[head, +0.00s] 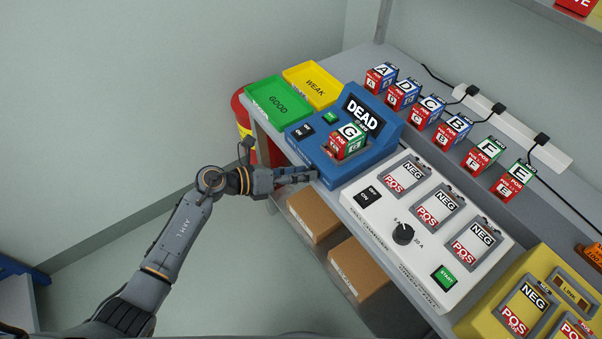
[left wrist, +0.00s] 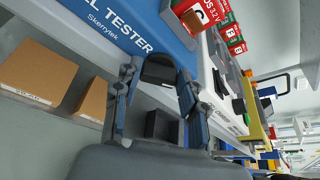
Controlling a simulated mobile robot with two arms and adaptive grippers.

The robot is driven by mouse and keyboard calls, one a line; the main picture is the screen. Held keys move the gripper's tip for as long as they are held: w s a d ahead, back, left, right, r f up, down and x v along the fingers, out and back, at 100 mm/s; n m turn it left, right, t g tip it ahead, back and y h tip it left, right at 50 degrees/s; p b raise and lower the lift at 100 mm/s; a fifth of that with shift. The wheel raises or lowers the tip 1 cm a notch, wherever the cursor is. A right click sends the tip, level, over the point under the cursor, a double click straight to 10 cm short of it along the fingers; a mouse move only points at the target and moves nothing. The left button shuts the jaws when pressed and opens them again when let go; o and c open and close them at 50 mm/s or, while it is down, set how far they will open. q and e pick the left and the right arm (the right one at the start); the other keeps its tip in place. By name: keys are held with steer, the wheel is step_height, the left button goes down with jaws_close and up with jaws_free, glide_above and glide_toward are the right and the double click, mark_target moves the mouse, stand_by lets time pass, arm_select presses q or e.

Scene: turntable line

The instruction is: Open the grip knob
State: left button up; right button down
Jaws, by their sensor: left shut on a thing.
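The blue cell tester (head: 345,178) stands on the bench, with a cell marked G (head: 348,142) in its slot and a display reading DEAD (head: 362,113). My left gripper (head: 312,174) is at the tester's lower front edge. In the left wrist view, its fingers (left wrist: 158,84) are on either side of a dark, rounded piece at the tester's front, which I take for the grip knob (left wrist: 158,69). The gripper is shut on it. In the head view the knob is hidden by the fingers. My right gripper is in neither view.
Green GOOD (head: 265,112) and yellow WEAK (head: 328,94) trays lie left of the tester. A white charger (head: 425,255) with a black dial stands to the right. Cardboard boxes (head: 315,215) sit below the bench top. Several cells line the back.

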arm_select(q)
steer(key=shift+f, duration=0.1)
stand_by(0.3)
steer(key=o, duration=1.1)
steer(key=shift+o, duration=0.2)
steer(key=shift+a, duration=0.15)
steer(key=v, duration=1.2)
steer(key=shift+w+f, duration=0.1)
